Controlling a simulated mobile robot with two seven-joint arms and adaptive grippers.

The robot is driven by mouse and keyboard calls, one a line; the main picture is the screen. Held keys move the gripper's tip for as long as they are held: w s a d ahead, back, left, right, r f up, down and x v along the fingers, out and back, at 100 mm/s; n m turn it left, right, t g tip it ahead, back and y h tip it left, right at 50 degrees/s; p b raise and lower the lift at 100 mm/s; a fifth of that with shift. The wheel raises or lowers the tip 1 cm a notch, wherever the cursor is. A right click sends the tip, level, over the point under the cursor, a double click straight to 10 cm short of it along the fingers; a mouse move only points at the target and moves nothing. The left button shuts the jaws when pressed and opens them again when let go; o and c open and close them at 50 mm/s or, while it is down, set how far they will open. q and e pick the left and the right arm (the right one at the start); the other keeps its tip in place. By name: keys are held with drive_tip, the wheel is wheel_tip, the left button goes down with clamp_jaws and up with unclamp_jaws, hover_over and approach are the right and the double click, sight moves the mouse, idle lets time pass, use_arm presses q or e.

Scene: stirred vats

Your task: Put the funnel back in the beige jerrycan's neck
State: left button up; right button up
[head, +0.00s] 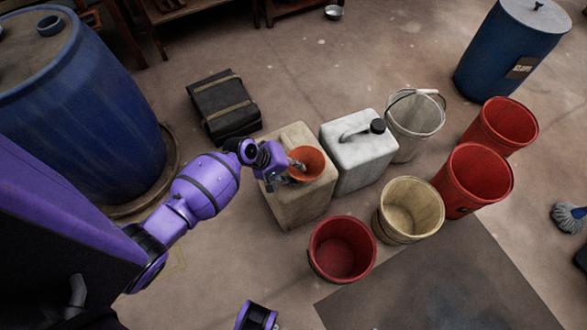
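The orange funnel (312,160) is over the top of the beige jerrycan (300,207), wide mouth up and slightly tilted. My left gripper (285,174) reaches in from the left at the funnel's near-left rim. One finger shows inside the mouth and the other outside, so it looks shut on the rim. The jerrycan's neck is hidden behind the gripper and funnel, and I cannot tell whether the funnel's spout is in it. My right gripper is not in view; only a purple part of my own body shows at the bottom edge.
A white jerrycan (358,160) with a black cap stands close on the right. A red bucket (342,249), a cream bucket (409,209) and a clear pail (415,126) stand around them. A black case (223,105) lies behind left. A blue vat (85,115) stands left.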

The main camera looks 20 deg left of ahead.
use_arm(q)
drive_tip(key=v, duration=1.2)
